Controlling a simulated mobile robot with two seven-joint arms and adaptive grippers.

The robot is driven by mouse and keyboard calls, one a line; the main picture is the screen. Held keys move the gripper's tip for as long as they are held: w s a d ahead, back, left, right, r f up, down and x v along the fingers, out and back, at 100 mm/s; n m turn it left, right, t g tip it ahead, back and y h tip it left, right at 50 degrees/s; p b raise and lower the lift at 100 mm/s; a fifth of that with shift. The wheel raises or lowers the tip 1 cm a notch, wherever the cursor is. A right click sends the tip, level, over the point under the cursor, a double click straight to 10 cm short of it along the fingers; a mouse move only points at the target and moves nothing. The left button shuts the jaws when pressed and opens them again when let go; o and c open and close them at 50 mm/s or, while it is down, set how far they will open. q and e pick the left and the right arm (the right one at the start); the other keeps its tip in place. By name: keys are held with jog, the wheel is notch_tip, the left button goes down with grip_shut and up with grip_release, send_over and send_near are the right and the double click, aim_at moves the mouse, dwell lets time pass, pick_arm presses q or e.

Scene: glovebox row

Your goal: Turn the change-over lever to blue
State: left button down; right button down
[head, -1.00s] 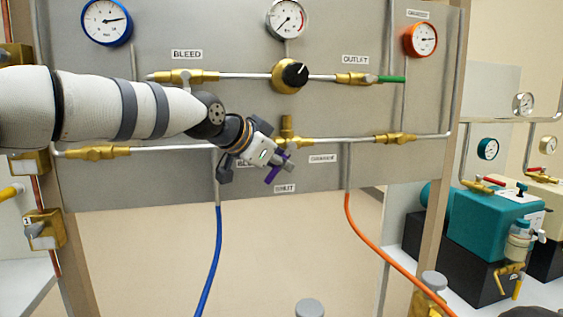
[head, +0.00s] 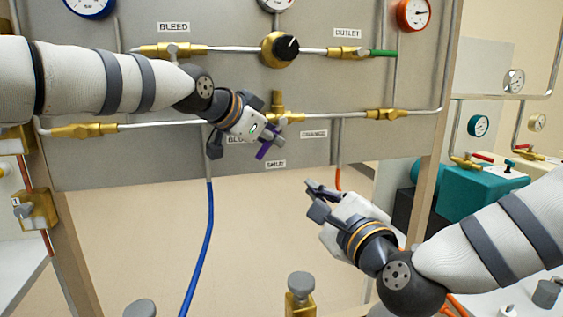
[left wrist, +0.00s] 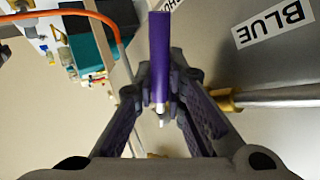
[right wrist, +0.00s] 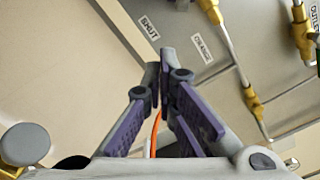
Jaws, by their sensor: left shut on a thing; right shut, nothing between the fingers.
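The change-over lever shows in the left wrist view as a purple bar (left wrist: 160,55) with a pale rod at its near end. My left gripper (left wrist: 162,105) is shut on it. In the head view this gripper (head: 270,141) is at the panel just below the brass valve (head: 278,103); purple shows at its tip, above the SHUT label (head: 275,164), but lever and finger pads are hard to separate there. The BLUE label (left wrist: 271,22) is clear in the left wrist view and partly hidden in the head view. My right gripper (head: 314,190) is shut and empty, below and right of the panel labels.
The ORANGE label (head: 313,133) is right of the valve. A blue hose (head: 208,235) hangs left and an orange hose (head: 338,178) hangs behind my right gripper. A black knob (head: 286,47) and brass-fitted pipes lie above. A teal unit (head: 482,190) stands at right.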

pick_arm(q)
jog(key=shift+f, duration=0.1)
pick_arm(e)
jog(key=w+a+r, duration=0.2)
jog(key=w+a, duration=0.4)
jog(key=w, duration=0.3)
jog(key=shift+a+r, duration=0.35)
jog(key=shift+r, duration=0.05)
pick_arm(q)
jog(key=shift+d, duration=0.1)
pick_arm(e)
jog(key=shift+s+a+r+m, duration=0.1)
jog(key=shift+a+r+m, duration=0.3)
jog(key=shift+a, duration=0.15)
